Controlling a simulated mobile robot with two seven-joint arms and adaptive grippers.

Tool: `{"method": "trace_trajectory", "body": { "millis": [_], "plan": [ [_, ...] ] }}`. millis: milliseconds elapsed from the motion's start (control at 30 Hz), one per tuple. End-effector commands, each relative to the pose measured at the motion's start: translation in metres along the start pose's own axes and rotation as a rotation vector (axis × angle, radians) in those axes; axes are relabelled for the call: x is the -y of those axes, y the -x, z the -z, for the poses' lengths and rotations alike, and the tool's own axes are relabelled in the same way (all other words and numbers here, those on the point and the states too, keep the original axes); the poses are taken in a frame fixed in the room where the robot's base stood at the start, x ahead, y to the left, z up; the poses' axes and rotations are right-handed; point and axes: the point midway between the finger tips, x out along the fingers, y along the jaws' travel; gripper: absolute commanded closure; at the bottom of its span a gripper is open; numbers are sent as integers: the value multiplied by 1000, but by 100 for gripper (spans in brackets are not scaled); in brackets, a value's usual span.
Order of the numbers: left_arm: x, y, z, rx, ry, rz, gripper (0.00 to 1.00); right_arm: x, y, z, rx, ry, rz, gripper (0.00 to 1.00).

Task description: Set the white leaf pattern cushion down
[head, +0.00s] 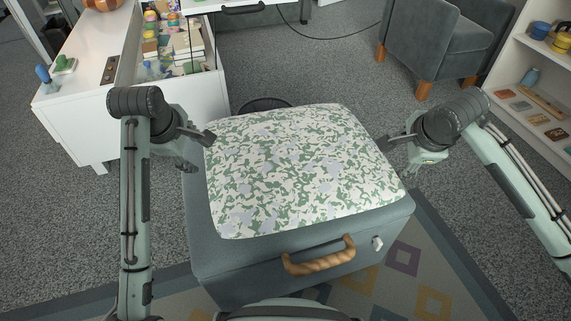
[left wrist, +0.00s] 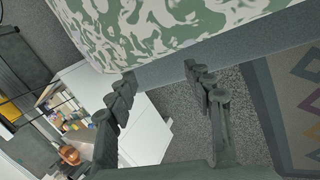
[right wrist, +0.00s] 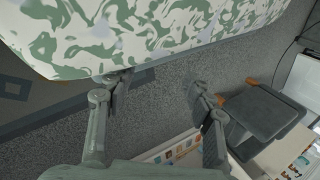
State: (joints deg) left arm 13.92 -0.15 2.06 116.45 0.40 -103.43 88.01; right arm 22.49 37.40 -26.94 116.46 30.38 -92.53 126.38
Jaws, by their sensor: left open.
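The white leaf pattern cushion (head: 300,165), white with green and pale lilac shapes, lies flat on the grey-blue box seat (head: 225,265). It covers most of the top. My left gripper (head: 198,151) is open at the cushion's left side. In the left wrist view, the cushion (left wrist: 165,25) is beyond the open fingertips (left wrist: 160,78). My right gripper (head: 398,150) is open at the cushion's right side. In the right wrist view, one finger overlaps the edge of the cushion (right wrist: 150,35); I cannot tell whether it touches.
A rope-like handle (head: 320,258) is on the box's front. A white cabinet with an open, filled drawer (head: 185,70) stands at back left. A grey armchair (head: 440,45) is at back right, and a white shelf (head: 520,75) at far right. Carpet between them is mostly clear.

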Motion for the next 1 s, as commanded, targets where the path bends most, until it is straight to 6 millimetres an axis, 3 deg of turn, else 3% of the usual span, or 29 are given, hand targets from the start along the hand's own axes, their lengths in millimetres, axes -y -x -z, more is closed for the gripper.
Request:
{"method": "trace_trajectory", "body": {
  "millis": [600, 867, 1000],
  "plan": [
    [21, -42, -2, 4, -2, -1, 48, -21, -42, -1, 4, 0, 2, 48],
    [17, -37, -1, 11, -32, -5, 48, -22, -39, -3, 10, 19, -7, 48],
    [16, -37, -3, 24, -69, -10, 35, -26, -41, -6, 21, 39, -16, 48]
  ]
}}
